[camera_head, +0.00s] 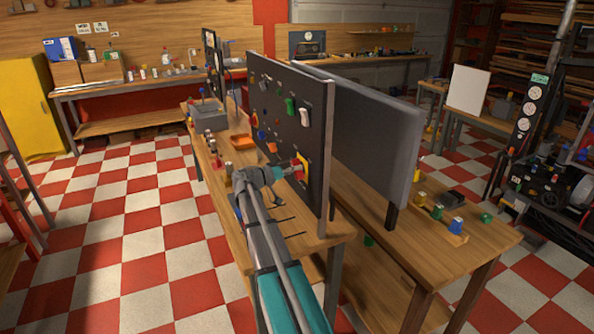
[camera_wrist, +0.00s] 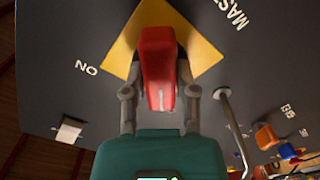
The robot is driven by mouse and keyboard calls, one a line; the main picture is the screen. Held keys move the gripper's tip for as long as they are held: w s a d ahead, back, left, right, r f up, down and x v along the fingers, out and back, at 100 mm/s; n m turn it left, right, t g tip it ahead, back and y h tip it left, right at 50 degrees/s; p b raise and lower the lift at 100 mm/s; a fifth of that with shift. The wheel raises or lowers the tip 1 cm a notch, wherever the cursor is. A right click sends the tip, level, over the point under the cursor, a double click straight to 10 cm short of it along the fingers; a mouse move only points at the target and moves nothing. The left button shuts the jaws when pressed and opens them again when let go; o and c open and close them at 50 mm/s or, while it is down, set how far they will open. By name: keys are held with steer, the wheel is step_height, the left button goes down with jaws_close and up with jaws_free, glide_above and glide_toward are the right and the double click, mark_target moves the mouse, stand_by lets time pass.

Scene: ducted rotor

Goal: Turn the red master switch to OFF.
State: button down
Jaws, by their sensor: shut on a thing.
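The red master switch (camera_wrist: 158,62) sits on a yellow plate (camera_wrist: 201,54) on the dark upright panel (camera_wrist: 60,35). The word ON shows left of the plate and part of a label at upper right; the handle points up and down in the wrist view. My gripper (camera_wrist: 160,92) is shut on the red handle, one finger on each side. In the head view my gripper (camera_head: 284,171) reaches the panel's lower right part, where the yellow plate (camera_head: 304,168) shows; the red handle is mostly hidden there. I cannot read an OFF mark.
The panel (camera_head: 270,102) also carries a green switch (camera_head: 291,107), a white switch (camera_head: 305,117) and other small controls. A bent metal lever (camera_wrist: 232,125) stands close right of my gripper. An orange tray (camera_head: 243,143) lies on the wooden bench (camera_head: 232,165).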

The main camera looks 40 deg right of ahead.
steer(key=shift+s+a+f+n, duration=0.1)
steer(key=shift+n, duration=0.2)
steer(key=c, duration=0.5)
jaws_free()
steer(key=shift+c, duration=0.2)
steer(key=shift+o, duration=0.7)
steer(key=v, duration=1.2)
